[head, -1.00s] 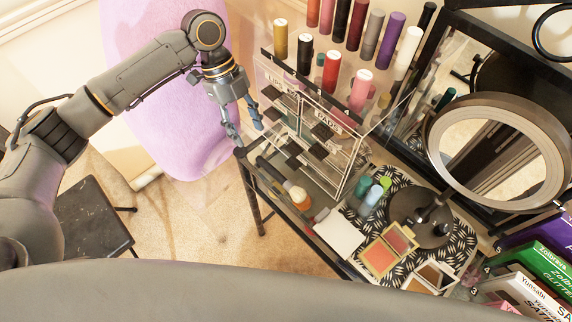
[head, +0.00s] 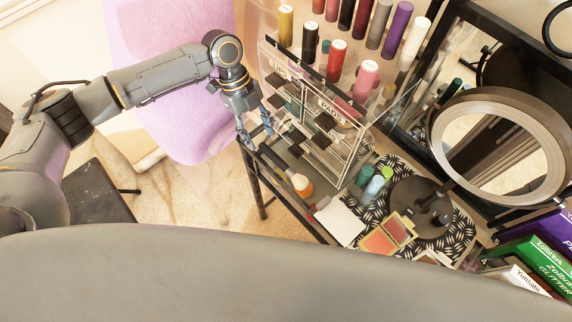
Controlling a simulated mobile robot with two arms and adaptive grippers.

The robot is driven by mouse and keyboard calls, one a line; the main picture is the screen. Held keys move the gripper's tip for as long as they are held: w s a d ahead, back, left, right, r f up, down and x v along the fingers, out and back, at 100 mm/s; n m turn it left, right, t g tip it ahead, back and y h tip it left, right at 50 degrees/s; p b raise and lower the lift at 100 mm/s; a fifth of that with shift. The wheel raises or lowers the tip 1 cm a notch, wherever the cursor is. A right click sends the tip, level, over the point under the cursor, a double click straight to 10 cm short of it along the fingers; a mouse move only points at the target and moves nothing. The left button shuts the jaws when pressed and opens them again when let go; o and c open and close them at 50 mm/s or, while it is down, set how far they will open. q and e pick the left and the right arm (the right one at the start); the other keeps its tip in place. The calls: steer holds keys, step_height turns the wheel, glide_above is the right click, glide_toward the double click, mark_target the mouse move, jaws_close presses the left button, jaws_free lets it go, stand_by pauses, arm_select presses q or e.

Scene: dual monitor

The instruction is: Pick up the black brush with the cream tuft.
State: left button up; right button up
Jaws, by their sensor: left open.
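The black brush (head: 274,161) lies on the table's near left edge, in front of the clear organizer. Its cream tuft (head: 301,183) with an orange-brown part points toward the lower right, and its dark handle runs to the upper left. My left gripper (head: 260,138) is open and empty, with its fingers pointing down just above and behind the handle's far end. I cannot tell whether a fingertip touches the handle. My right gripper is not in view.
The clear drawer organizer (head: 335,150) with lipsticks on top stands close right of my left gripper. A white card (head: 339,222), small bottles (head: 370,190), a palette (head: 386,236) and a round mirror (head: 500,145) lie to the right. A pink chair (head: 165,75) is behind.

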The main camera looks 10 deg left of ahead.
arm_select(q)
steer(key=shift+x, duration=1.5)
jaws_close()
steer(key=shift+a+r, duration=0.1)
steer(key=shift+s+a+r, duration=0.1)
steer(key=shift+r, duration=0.35)
step_height(320, 180, up, 6)
steer(key=b, duration=0.1)
steer(key=s+a+b, duration=0.2)
steer(key=s+a, duration=1)
steer(key=s, duration=0.3)
steer(key=shift+s, duration=0.3)
